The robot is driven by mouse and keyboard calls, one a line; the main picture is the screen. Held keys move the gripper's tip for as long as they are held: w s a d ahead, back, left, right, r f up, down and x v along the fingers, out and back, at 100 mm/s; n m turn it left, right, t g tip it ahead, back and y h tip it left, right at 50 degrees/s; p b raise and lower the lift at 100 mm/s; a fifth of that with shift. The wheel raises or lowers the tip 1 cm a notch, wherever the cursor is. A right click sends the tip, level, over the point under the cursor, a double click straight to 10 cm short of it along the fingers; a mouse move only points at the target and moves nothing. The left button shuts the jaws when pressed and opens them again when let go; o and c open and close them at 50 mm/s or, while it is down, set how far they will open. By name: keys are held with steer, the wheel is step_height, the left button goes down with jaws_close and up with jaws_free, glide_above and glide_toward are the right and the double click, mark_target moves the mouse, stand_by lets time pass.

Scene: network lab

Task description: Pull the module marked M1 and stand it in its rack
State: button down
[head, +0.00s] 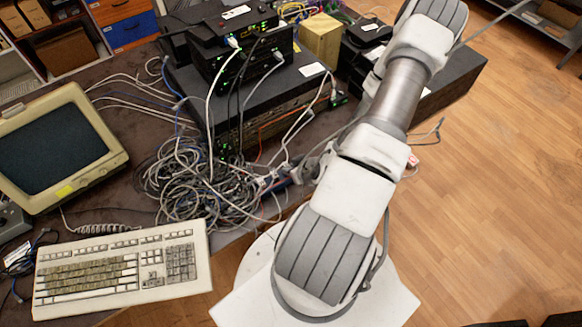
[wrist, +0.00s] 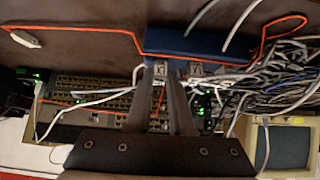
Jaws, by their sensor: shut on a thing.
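In the wrist view my gripper (wrist: 160,72) has its two fingers close together around a small metallic, pale-faced piece (wrist: 160,67), which I take to be a module. Its marking is too small to read. A similar small piece (wrist: 195,68) sits just to the right, outside the fingers. Both are at the near edge of a blue block (wrist: 190,43); I cannot tell whether the held piece is seated in it or free. In the head view my arm reaches down beside the equipment, and the gripper is mostly hidden by the arm and cables.
A dark equipment stack (head: 235,85) stands on the desk, with a tangle of cables (head: 200,185) beside it. An orange cable (wrist: 110,31) and white cables cross near the fingers. A keyboard (head: 125,270) and monitor (head: 55,145) stand left. The wooden floor at right is open.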

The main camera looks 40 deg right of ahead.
steer(key=shift+f, duration=0.15)
steer(key=c, duration=0.7)
jaws_free()
